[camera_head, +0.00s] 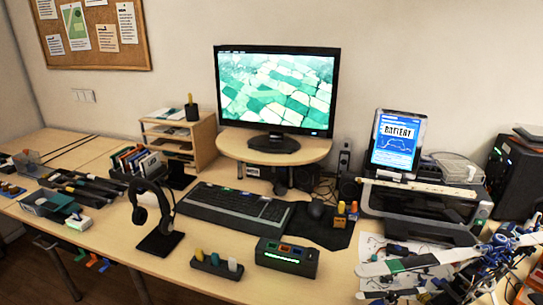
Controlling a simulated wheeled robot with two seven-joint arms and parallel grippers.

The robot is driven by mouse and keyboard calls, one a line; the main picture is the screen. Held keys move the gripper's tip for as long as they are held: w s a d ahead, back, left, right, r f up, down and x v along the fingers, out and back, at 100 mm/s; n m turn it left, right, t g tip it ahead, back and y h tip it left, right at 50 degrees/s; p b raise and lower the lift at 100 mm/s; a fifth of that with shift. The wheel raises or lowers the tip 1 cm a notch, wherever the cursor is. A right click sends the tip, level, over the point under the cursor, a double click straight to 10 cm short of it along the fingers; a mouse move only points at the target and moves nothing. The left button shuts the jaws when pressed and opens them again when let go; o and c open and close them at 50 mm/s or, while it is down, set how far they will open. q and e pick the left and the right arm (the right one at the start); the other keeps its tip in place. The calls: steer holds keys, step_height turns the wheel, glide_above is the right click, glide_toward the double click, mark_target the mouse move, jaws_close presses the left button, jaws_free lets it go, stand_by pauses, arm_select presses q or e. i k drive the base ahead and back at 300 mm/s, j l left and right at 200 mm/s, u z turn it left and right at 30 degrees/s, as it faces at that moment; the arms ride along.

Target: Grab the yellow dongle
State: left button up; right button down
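A small yellow dongle (199,254) stands upright at the left end of a dark holder (214,270) near the front edge of the desk. A grey piece (215,259) and a white piece (232,265) stand beside it in the same holder. Neither of my grippers is visible in the head view, so nothing is seen touching the dongle.
A black box with a green-lit strip (287,258) is right of the holder. A headphone stand (159,242) is to its left, and a keyboard (235,207) lies behind. A drone with long propellers (440,265) occupies the right front. Bare desk surrounds the holder.

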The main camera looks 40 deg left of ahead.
mark_target(199, 253)
steer(key=u, duration=1.85)
